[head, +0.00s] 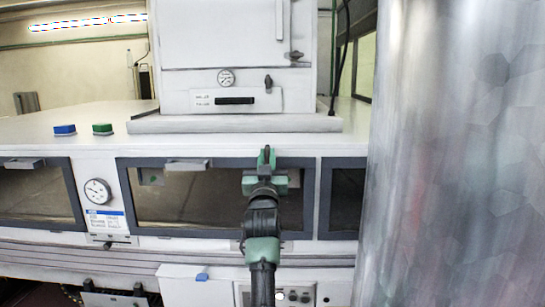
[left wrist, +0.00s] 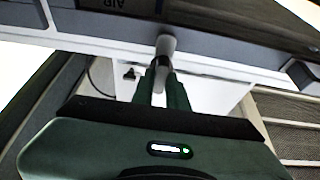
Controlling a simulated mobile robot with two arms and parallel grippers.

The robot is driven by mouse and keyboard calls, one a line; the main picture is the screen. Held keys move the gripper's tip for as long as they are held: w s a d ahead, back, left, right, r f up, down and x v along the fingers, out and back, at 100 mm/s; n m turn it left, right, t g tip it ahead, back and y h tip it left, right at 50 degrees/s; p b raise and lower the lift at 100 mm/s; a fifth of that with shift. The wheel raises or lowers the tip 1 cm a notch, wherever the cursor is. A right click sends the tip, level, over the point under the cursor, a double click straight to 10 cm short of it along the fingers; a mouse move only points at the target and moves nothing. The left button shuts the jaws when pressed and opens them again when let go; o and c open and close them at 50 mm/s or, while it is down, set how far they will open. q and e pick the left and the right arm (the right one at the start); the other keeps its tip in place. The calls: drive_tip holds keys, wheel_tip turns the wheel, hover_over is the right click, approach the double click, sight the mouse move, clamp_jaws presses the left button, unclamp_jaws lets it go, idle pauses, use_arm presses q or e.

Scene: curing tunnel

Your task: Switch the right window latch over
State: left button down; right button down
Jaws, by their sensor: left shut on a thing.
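My left gripper (head: 265,160) reaches up in front of the right part of the middle window (head: 200,200), at its top frame. In the left wrist view its two green fingers (left wrist: 162,72) are closed around the lower end of a short grey rod, the latch (left wrist: 166,44). The rod stands out against the grey window frame. In the head view the gripper hides most or all of the latch, so its turn is hard to read there. My right gripper is not in view.
A grey handle (head: 187,165) sits on the middle window's top edge, left of my gripper. A dial gauge (head: 97,191) is between the windows. Blue (head: 64,129) and green (head: 102,129) blocks lie on the white top. A large shiny metal cylinder (head: 455,150) blocks the right side.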

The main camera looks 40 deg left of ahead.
use_arm(q)
drive_tip(key=shift+f, duration=0.4)
drive_tip(key=c, duration=1.4)
unclamp_jaws()
drive_tip(key=shift+a, duration=0.1)
drive_tip(key=shift+r, duration=0.15)
drive_tip(key=b+v, duration=0.2)
drive_tip(key=v, duration=0.6)
drive_tip(key=shift+r, duration=0.25)
